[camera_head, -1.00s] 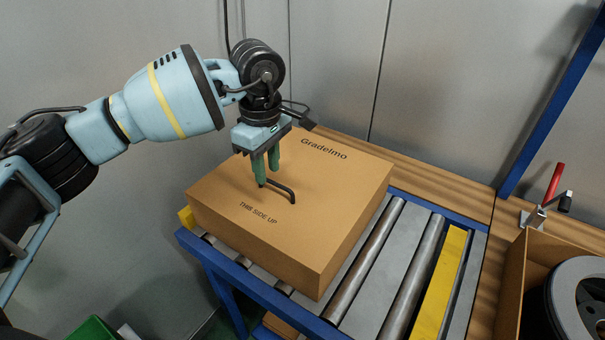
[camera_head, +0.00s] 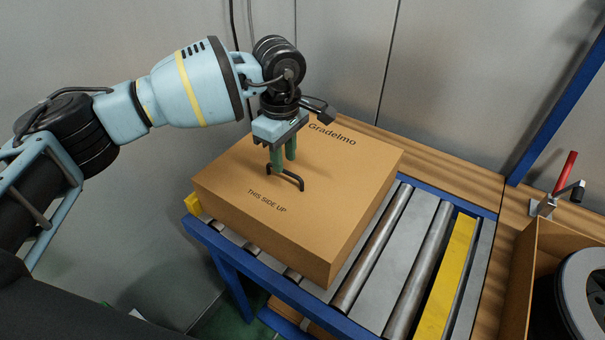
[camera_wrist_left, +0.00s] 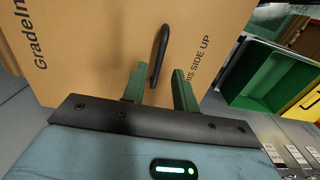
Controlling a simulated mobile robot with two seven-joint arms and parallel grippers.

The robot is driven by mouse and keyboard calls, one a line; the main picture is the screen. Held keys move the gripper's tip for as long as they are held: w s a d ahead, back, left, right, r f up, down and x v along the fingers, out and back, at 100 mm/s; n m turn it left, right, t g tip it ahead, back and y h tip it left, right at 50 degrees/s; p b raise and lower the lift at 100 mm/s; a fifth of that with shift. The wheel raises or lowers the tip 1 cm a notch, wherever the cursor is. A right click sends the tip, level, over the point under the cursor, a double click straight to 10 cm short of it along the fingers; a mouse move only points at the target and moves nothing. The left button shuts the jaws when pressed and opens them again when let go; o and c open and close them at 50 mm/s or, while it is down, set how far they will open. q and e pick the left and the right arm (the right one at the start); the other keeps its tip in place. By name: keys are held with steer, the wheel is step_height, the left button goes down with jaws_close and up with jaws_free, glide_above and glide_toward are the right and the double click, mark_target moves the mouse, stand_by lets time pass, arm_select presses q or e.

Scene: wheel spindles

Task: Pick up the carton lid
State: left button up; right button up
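The carton lid (camera_head: 240,178) is the brown cardboard top of a closed box, printed "Gradelmo" and "THIS SIDE UP". A black bar handle (camera_head: 302,184) stands on its middle. My left gripper (camera_head: 284,164) is over the lid at the handle, pointing down with two green fingers apart. In the left wrist view the gripper (camera_wrist_left: 158,90) is open, and the near end of the handle (camera_wrist_left: 162,48) shows between the fingers. A gap shows on each side of the handle; I cannot tell how far down the fingers reach. My right gripper is not in view.
The box rests on a blue-framed roller conveyor (camera_head: 372,250) with a yellow strip (camera_head: 447,270). A wooden bench runs behind it. An open carton (camera_head: 522,262) with a dark reel stands at right, near a red-handled clamp (camera_head: 570,165). A green bin (camera_wrist_left: 270,80) shows in the wrist view.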

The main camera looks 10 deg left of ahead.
mark_target(303, 176)
arm_select(q)
steer(key=shift+w+a+f+p, duration=0.1)
steer(key=shift+f+p, duration=0.05)
steer(key=shift+f, duration=1.1)
steer(key=shift+a+f+p, duration=0.1)
steer(key=shift+f+p, duration=0.05)
steer(key=shift+f, duration=1.1)
jaws_close()
steer(key=shift+r, duration=0.1)
